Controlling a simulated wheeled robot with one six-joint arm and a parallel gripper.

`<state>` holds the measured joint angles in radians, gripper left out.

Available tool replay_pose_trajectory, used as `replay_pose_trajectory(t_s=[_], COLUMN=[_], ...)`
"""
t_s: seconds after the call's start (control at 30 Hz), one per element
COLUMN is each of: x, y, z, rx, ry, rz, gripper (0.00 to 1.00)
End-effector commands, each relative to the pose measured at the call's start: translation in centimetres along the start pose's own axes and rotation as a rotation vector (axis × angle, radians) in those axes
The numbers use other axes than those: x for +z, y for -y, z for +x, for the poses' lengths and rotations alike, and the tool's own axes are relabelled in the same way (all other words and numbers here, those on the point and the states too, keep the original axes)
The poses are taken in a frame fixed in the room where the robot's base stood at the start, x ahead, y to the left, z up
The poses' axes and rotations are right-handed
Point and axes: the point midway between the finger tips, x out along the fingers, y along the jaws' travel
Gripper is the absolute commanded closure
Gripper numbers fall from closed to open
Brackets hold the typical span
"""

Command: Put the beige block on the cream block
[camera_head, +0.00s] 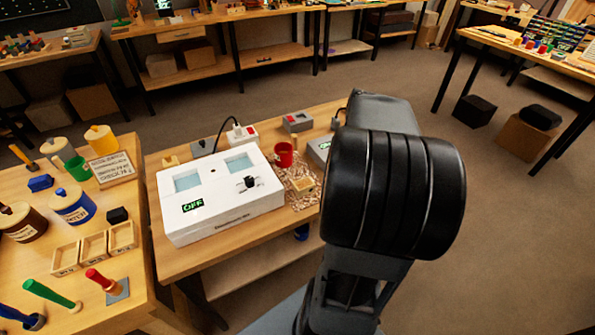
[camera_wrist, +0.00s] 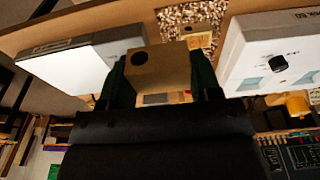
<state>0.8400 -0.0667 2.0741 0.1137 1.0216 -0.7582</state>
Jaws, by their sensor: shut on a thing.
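My gripper (camera_wrist: 160,76) is shut on the beige block (camera_wrist: 160,66), which has a dark round spot on one face. A dark green finger lies on each side of the block. The cream block (camera_wrist: 195,31), also with a dark spot, sits beyond the held block in the wrist view, apart from it in the picture. In the head view the cream block (camera_head: 303,185) rests on a speckled mat (camera_head: 298,202). My arm hides the gripper and the held block in the head view.
Left of the mat stands a white box (camera_head: 223,224) with two windows and an OFF display. A red mug (camera_head: 284,155) stands just behind the cream block. A grey device (camera_head: 320,150) is to the right, partly behind my arm. Another bench with wooden trays (camera_head: 120,237) is at left.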

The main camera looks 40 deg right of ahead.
Motion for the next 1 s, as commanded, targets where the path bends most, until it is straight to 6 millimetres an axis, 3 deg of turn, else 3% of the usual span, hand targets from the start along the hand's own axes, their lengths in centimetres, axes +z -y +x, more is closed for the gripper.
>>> replay_pose_trajectory(t_s=[0.3, 0.5, 0.87, 1.0], x=[-6.0, -7.8, -9.0, -9.0], y=[4.0, 5.3, 6.2, 6.3], z=[4.4, 8.0, 10.4, 12.4], rx=[-0.003, -0.002, -0.001, -0.001], ry=[0.004, 0.004, 0.001, 0.004], rz=[-0.007, -0.003, -0.001, 0.001], gripper=[0.69, 0.69, 0.69, 0.69])
